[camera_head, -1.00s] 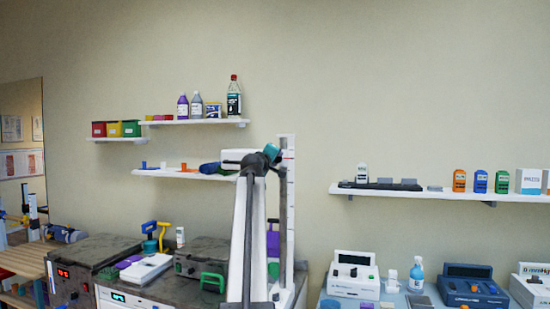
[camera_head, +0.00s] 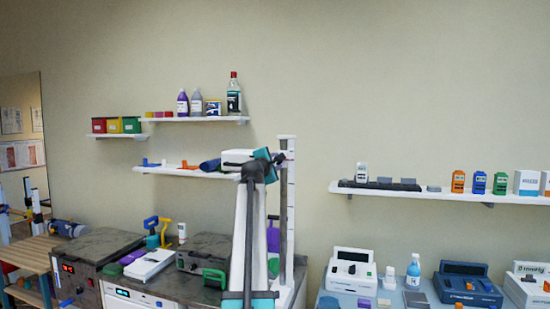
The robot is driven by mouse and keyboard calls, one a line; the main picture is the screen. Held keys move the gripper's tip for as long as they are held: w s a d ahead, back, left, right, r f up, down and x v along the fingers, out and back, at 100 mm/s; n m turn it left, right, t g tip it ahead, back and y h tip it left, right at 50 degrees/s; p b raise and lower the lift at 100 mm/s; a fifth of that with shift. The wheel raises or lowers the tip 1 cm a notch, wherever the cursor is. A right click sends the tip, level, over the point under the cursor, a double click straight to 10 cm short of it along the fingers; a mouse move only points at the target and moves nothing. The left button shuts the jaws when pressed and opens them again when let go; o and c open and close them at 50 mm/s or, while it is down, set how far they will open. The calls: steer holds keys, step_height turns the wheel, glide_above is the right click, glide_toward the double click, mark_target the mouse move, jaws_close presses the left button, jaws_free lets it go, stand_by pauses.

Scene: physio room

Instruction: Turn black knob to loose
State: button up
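No black knob can be made out for certain at this size. A white console (camera_head: 350,274) on the blue-grey table at the right has small dark controls on its front, one of which may be a knob. A dark blue console (camera_head: 467,285) and another white console (camera_head: 528,288) stand to its right, and their controls are too small to read. My arm rises in the middle of the view, with teal joints at its top and bottom. My gripper cannot be picked out.
The left counter holds dark boxy units (camera_head: 100,250), a white device (camera_head: 149,264) and a green handle (camera_head: 214,277). A white upright post (camera_head: 290,190) stands close behind my arm. Wall shelves (camera_head: 440,194) carry bottles and boxes. A blue spray bottle (camera_head: 413,272) stands between the consoles.

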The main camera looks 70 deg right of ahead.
steer(key=shift+r+n+p, duration=0.3)
steer(key=shift+n+p, duration=0.2)
steer(key=shift+n, duration=0.3)
steer(key=o, duration=1.1)
steer(key=shift+s+d+f, duration=0.1)
steer(key=shift+d, duration=0.05)
steer(key=shift+c, duration=0.2)
steer(key=shift+f, duration=0.1)
steer(key=shift+f, duration=0.1)
